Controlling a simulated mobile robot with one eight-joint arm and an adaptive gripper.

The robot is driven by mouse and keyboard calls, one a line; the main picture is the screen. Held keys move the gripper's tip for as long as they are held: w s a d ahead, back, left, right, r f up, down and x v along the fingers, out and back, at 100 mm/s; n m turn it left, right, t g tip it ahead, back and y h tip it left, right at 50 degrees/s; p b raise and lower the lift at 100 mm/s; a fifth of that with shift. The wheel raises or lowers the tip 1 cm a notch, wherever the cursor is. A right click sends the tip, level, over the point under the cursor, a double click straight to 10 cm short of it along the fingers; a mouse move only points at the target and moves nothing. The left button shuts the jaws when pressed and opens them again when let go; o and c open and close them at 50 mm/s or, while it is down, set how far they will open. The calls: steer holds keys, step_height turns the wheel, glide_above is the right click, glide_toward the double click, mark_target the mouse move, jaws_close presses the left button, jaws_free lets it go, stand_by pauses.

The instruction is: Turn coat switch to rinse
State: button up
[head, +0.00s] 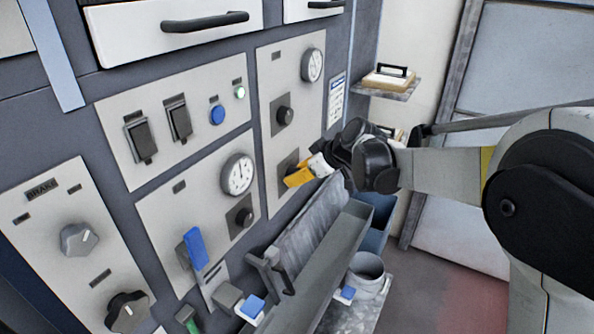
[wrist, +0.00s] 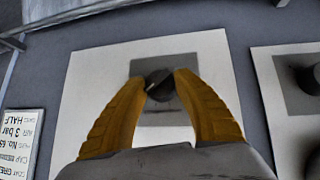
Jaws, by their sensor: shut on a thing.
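My gripper (head: 291,179) reaches in from the right, its yellow fingers at the lower dark switch on the narrow right panel (head: 270,75). In the wrist view the two yellow fingers (wrist: 165,82) close around a round dark knob (wrist: 159,88) on a grey square plate (wrist: 194,54). The knob has a pale mark on its lower left part. The fingers cover its sides, and no position lettering can be read, so I cannot tell which setting it points at. In the head view the gripper hides this knob; part of its plate (head: 287,161) shows.
Above the held knob are another dark knob (head: 284,115) and a round gauge (head: 311,65). A grey trough (head: 335,256) with a sloped back runs below the panel, close under my gripper. A shelf (head: 388,90) and a grey bucket (head: 366,275) stand to the right.

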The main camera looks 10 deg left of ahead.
steer(key=shift+f+m+g+y+p, duration=0.1)
steer(key=shift+m+g+y+p, duration=0.25)
steer(key=shift+m+g, duration=0.65)
steer(key=shift+g, duration=0.4)
steer(key=o, duration=1.2)
steer(key=v, duration=1.2)
steer(key=shift+d, duration=0.1)
